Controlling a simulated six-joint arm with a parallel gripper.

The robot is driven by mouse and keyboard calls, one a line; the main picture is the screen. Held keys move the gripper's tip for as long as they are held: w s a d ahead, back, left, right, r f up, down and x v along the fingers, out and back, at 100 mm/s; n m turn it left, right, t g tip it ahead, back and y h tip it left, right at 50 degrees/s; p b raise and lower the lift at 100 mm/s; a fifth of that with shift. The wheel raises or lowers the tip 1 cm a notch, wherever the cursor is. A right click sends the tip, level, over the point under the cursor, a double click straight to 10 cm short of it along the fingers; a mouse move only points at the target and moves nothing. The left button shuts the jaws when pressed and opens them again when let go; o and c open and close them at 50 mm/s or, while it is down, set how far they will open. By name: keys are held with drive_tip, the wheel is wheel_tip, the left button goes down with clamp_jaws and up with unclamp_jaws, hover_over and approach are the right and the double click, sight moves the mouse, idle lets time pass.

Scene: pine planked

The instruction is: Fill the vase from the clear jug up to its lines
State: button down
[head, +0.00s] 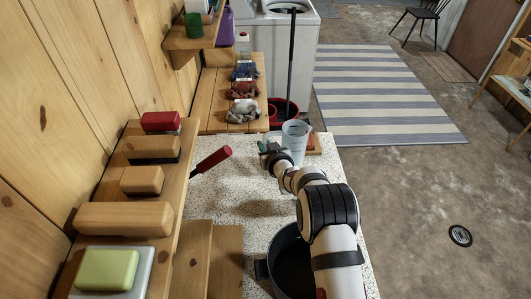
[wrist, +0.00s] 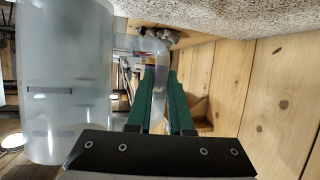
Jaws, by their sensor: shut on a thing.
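The clear jug (head: 295,140) is at the far end of the speckled counter in the head view and looks roughly upright. In the wrist view, its clear body (wrist: 65,75) fills the left side, with short dark marks on its wall. My gripper (head: 268,150) is at the jug's left side. Its green fingers (wrist: 160,95) are shut on the jug's clear handle (wrist: 158,75). I cannot tell the water level in the jug. I cannot make out the vase in either view; the jug and my arm hide part of the counter's far end.
A reddish-brown flat piece (head: 314,146) lies just right of the jug. A dark pot (head: 291,265) stands on the near counter beside my arm. A red-handled thing (head: 212,160) sticks out at the left. A shelf (head: 172,185) with wooden blocks runs along the wall. The middle counter (head: 235,195) is clear.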

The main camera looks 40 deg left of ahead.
sight(265, 137)
wheel_tip(265, 137, up, 4)
drive_tip(key=shift+f, duration=0.15)
drive_tip(key=shift+s, duration=0.1)
drive_tip(key=s+d+f, duration=0.2)
drive_tip(key=s, duration=0.6)
drive_tip(key=s+d+f, duration=0.2)
drive_tip(key=s+d, duration=0.1)
drive_tip(key=s, duration=0.6)
drive_tip(key=shift+f, duration=0.35)
drive_tip(key=shift+r, duration=0.15)
drive_tip(key=w+d+r+m+g+y, duration=0.1)
drive_tip(key=w+d+r+m+y, duration=0.1)
drive_tip(key=r, duration=0.4)
drive_tip(key=w+d+r+m+y, duration=0.2)
drive_tip(key=r+m, duration=0.3)
drive_tip(key=r, duration=0.1)
drive_tip(key=shift+w+d+r+g, duration=0.15)
drive_tip(key=shift+w+r+g, duration=0.2)
drive_tip(key=shift+w+g, duration=0.05)
